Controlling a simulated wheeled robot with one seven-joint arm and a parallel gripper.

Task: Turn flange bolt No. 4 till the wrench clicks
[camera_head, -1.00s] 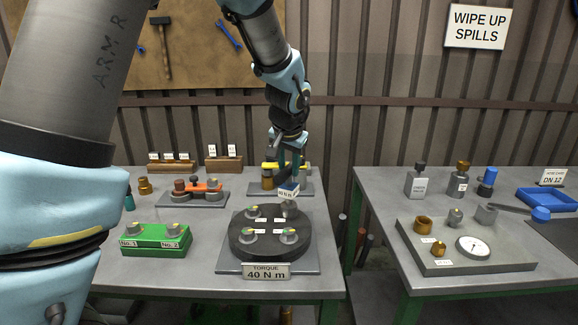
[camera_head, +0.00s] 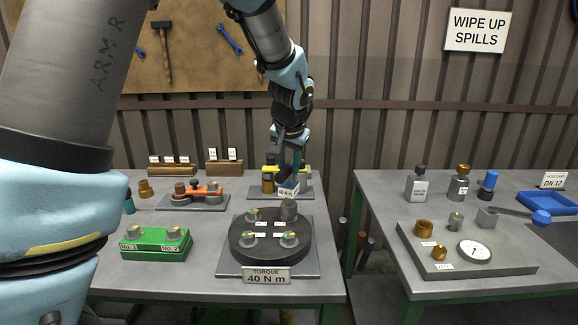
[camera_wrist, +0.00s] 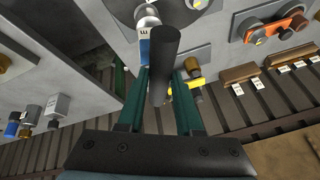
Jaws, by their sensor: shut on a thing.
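My gripper (camera_head: 291,168) is shut on the dark handle (camera_wrist: 164,60) of a torque wrench, which has a blue section and a white label (camera_head: 289,189). The wrench points toward the flange, and its grey socket (camera_head: 289,211) sits over the back right bolt, hiding it. The black round flange (camera_head: 270,251) lies on a grey plate behind a "TORQUE 40 N m" sign (camera_head: 267,275). Three other bolts show: back left (camera_head: 252,215), front left (camera_head: 248,239) and front right (camera_head: 289,240). Their number labels are too small to read. The wrist view also shows the socket end (camera_wrist: 146,12).
A green block (camera_head: 156,243) with two bolts stands left of the flange. A fixture with an orange lever (camera_head: 207,190) is behind it. A stand with a yellow bar (camera_head: 301,169) is close behind my gripper. A gap separates this table from the right one (camera_head: 390,215).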

